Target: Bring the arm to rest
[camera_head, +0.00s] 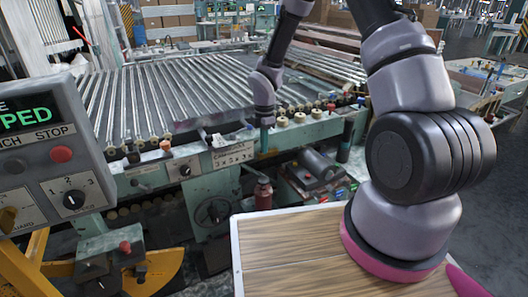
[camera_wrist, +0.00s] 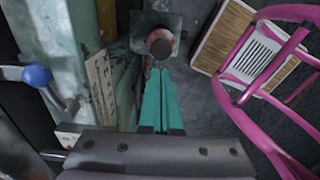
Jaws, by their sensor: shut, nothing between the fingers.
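My arm comes down from the top right in the head view. My gripper (camera_head: 264,155) hangs pointing down in front of the green machine's front panel (camera_head: 185,165), near its numbered plate (camera_head: 233,155). In the wrist view, the teal fingers of my gripper (camera_wrist: 160,72) lie side by side, shut, with nothing held. A dark red bottle-shaped part (camera_head: 263,196) stands below the fingertips. In the wrist view, a round reddish top (camera_wrist: 160,43) shows just past the tips; whether they touch cannot be told.
A control panel (camera_head: 45,150) with a green display ending in "PED", a red button (camera_head: 61,154) and a selector knob (camera_head: 73,200) stands at left. A blue-knobbed lever (camera_wrist: 38,75) shows left in the wrist view.

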